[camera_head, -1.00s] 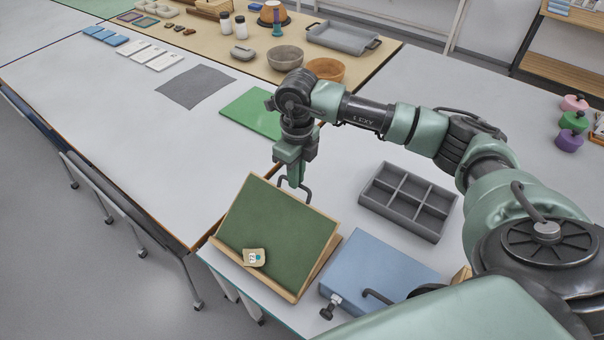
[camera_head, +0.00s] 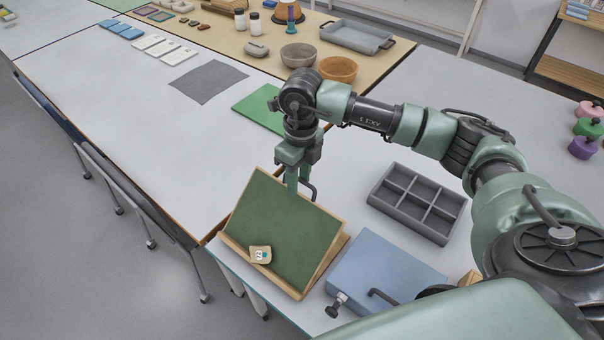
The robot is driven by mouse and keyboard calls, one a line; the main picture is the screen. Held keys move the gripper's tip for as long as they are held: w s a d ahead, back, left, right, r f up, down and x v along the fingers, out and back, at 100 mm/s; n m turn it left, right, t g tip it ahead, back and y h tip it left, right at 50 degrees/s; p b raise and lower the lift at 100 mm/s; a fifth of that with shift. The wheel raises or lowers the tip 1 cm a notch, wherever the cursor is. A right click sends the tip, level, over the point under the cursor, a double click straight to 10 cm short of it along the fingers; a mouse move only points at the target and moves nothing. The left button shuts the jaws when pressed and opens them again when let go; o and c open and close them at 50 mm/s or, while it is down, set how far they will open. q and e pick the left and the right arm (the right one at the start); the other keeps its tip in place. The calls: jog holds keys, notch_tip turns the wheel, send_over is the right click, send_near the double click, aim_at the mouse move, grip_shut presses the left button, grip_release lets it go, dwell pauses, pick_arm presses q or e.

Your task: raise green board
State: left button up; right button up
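The green board (camera_head: 280,225) has a light wooden frame and leans back, with a ledge along its lower edge. A small pale sherd (camera_head: 260,254) with a marked sticker rests on the board just above that ledge. My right gripper (camera_head: 299,188) points down at the middle of the board's top edge. Whether the fingers are closed on the board is unclear. My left gripper is out of view.
A blue case (camera_head: 385,268) with a black clamp knob stands right of the board. A grey compartment tray (camera_head: 417,203) lies behind it. A flat green sheet (camera_head: 262,108) lies beyond my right gripper. The white table to the left is mostly clear.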

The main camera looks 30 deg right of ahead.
jog(key=shift+a, duration=0.35)
jog(key=shift+w+d, duration=0.1)
jog(key=shift+d, duration=0.15)
jog(key=shift+r, duration=0.1)
jog(key=shift+r, duration=0.25)
notch_tip(320, 180, up, 7)
jog(key=b, duration=0.1)
jog(key=shift+d+b, duration=0.2)
jog(key=shift+b, duration=0.15)
jog(key=shift+r, duration=0.1)
